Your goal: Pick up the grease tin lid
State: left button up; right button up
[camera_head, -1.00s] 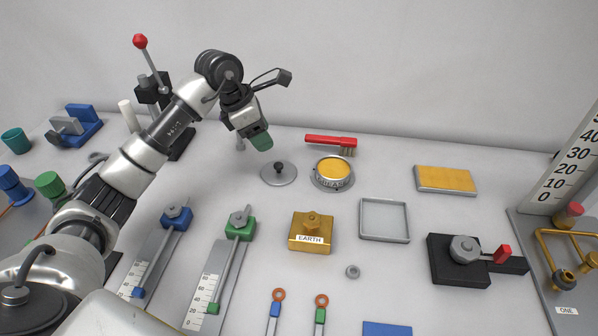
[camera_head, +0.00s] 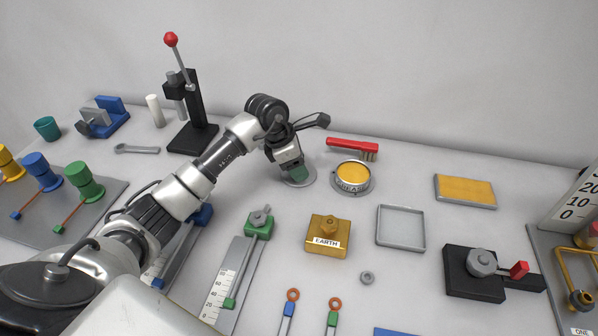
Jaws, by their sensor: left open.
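The grease tin lid (camera_head: 311,179) is a flat grey disc on the table, left of the open grease tin (camera_head: 352,178) with yellow grease inside. My left gripper (camera_head: 299,177) points down over the lid. Its green fingertips cover the lid's knob and most of the disc, so I cannot see how they stand to the knob or whether they touch it. The left gripper is open. My right gripper is not in view.
A red brush (camera_head: 352,146) lies behind the tin. A brass EARTH block (camera_head: 328,235) and an empty grey tray (camera_head: 400,228) stand in front. A black lever press (camera_head: 192,115) stands at the back left. Table between the tin and the yellow pad (camera_head: 465,190) is clear.

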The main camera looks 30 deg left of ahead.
pick_arm(q)
grip_shut()
jog(key=shift+r, duration=0.15)
